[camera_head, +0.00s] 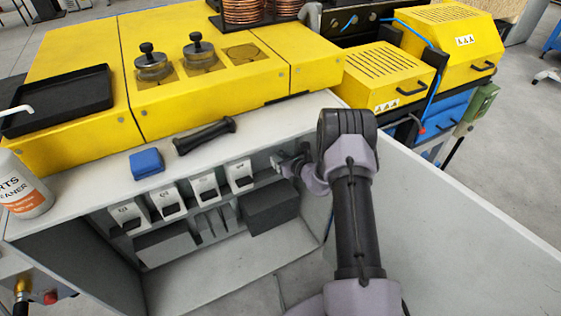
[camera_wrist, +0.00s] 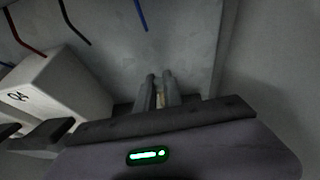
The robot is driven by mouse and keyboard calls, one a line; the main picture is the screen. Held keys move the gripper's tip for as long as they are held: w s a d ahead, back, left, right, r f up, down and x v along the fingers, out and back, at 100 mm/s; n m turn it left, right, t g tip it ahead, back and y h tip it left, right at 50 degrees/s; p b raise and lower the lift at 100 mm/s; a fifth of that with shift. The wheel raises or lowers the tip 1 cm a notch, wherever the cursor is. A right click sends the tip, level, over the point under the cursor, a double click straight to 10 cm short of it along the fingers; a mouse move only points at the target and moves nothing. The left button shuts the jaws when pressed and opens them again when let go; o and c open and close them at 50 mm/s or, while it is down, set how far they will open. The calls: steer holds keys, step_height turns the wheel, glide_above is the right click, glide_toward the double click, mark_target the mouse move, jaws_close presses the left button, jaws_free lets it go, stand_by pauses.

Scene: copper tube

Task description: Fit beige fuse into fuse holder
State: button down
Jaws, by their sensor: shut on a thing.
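My gripper (camera_wrist: 160,80) is shut on a small beige piece, the beige fuse (camera_wrist: 161,97), which shows only as a sliver between the two dark fingers in the wrist view. In the head view my gripper (camera_head: 283,162) is inside the open cabinet, to the right of a row of white labelled units; the fuse cannot be made out there. The rightmost white unit (camera_head: 240,176) shows large in the wrist view (camera_wrist: 60,92), left of the fingers and apart from them. I cannot tell which part is the fuse holder; my gripper may hide it.
Red, black and blue wires (camera_wrist: 140,14) hang near the fingers. A blue block (camera_head: 147,163) and a black handle-like tool (camera_head: 205,135) lie on the cabinet top, beside a white bottle (camera_head: 22,185).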

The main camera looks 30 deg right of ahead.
steer(key=shift+f, duration=0.7)
steer(key=shift+r, duration=0.15)
steer(key=c, duration=1.9)
jaws_free()
steer(key=shift+f, duration=0.25)
steer(key=o, duration=0.4)
steer(key=shift+r, duration=0.15)
steer(key=shift+s+r, duration=0.1)
steer(key=shift+r, duration=0.2)
steer(key=p+v, duration=0.3)
steer(key=v, duration=0.8)
steer(key=shift+s+p, duration=0.3)
steer(key=shift+p, duration=0.05)
